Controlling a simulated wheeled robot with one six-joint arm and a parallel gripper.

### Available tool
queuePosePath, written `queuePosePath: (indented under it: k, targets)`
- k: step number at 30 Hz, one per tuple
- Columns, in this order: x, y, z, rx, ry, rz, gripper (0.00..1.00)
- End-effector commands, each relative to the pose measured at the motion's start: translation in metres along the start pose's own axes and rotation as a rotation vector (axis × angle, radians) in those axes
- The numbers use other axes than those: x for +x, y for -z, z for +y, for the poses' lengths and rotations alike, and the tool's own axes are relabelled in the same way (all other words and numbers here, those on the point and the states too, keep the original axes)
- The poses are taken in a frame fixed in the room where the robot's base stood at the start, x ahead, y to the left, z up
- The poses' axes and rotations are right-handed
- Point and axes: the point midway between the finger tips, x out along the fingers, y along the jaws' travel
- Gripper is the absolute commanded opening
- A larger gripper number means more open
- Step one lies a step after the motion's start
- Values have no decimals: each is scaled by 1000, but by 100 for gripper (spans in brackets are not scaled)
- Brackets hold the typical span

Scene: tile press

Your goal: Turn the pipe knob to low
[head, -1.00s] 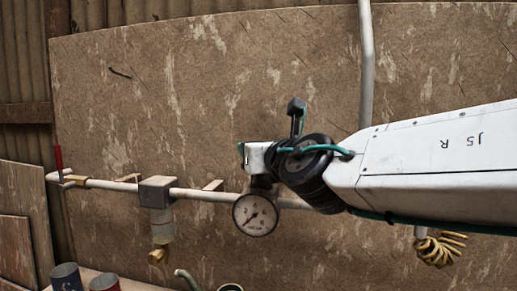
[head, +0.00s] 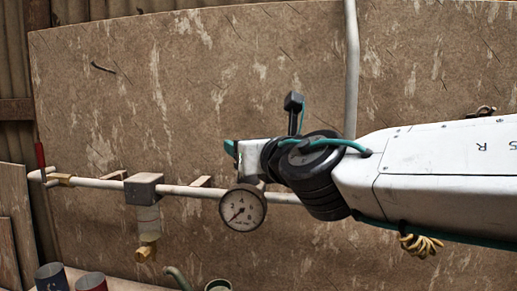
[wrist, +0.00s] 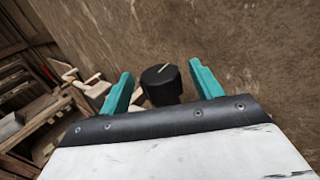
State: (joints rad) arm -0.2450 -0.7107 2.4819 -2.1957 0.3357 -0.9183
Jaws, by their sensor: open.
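The pipe knob (wrist: 161,84) shows in the wrist view as a black round knob with a pale pointer line on its top. It sits between the two teal fingers of my gripper (wrist: 162,90), with a visible gap on each side. My gripper is open. In the head view my gripper (head: 230,150) is seen from the side, in front of the board and above the pipe, and the knob is hidden. A pipe (head: 175,190) runs along the board. A round white gauge (head: 242,208) hangs on it below my gripper.
A grey block with a clear bowl (head: 146,190) is on the pipe to the left. A red-handled valve (head: 40,158) is at the pipe's left end. Cans (head: 52,277) stand at the lower left. A yellow coil (head: 421,246) hangs below my arm.

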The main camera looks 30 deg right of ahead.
Motion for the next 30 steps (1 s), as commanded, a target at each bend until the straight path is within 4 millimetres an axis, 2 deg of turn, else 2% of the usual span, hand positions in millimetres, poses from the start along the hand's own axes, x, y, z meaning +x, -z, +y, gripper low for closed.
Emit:
queuePosePath:
  k: [6, 12, 30]
  targets:
    - [-30, -1, 1, 2, -3, -4, 65]
    - [-43, 0, 0, 2, -2, -1, 65]
    - [-44, 0, 0, 0, -1, 1, 65]
